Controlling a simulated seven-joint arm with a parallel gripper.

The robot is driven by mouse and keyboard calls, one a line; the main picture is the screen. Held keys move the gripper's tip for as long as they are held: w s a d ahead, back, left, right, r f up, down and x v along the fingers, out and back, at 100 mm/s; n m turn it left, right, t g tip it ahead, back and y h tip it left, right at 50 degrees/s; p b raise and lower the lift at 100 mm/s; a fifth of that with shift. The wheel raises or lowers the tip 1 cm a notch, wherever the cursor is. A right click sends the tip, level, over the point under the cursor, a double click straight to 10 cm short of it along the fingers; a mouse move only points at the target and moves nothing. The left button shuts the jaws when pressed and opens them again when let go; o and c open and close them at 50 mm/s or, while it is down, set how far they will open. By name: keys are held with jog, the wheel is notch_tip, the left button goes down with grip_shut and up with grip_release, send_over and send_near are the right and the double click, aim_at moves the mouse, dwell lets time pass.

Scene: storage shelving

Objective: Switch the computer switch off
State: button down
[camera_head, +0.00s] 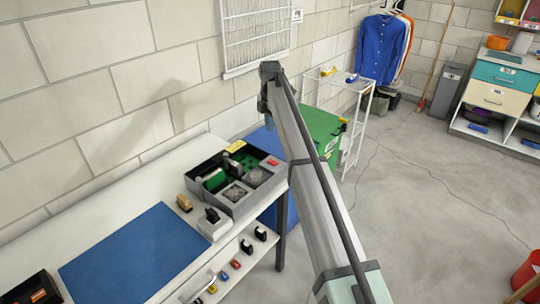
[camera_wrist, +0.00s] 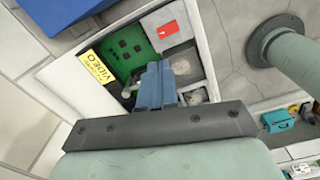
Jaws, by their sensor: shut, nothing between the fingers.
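The computer is an open grey case (camera_head: 237,207) on the white bench, with green boards and round fans inside. A small red switch (camera_head: 272,162) sits at its far right corner. In the wrist view the red switch (camera_wrist: 168,29) lies on a grey panel beside the green board (camera_wrist: 130,48). A yellow label reading VIDEO (camera_wrist: 97,67) is on the case edge. My gripper (camera_wrist: 155,72) is shut and empty, its blue-grey fingers over the case, with the switch beyond the fingertips in the picture. I see no contact with the switch. The switch's on or off position is too small to tell.
A blue mat (camera_head: 133,258) lies on the bench left of the case. A tape dispenser (camera_head: 213,222) and a brown block (camera_head: 184,203) stand by the case's near left side. A green bin (camera_head: 322,128) and a white wire rack (camera_head: 355,130) stand behind the bench.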

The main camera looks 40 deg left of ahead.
aim_at(270, 161)
jog(key=n, duration=0.3)
jog(key=shift+s+d, duration=0.1)
dwell(0.3)
notch_tip(270, 161, down, 14)
jog(key=shift+f, duration=0.1)
dwell(0.6)
jog(key=shift+f, duration=0.1)
dwell(0.5)
jog(key=shift+d, duration=0.1)
jog(key=shift+d+r, duration=0.25)
jog(key=shift+d, duration=0.35)
jog(key=shift+r, duration=0.1)
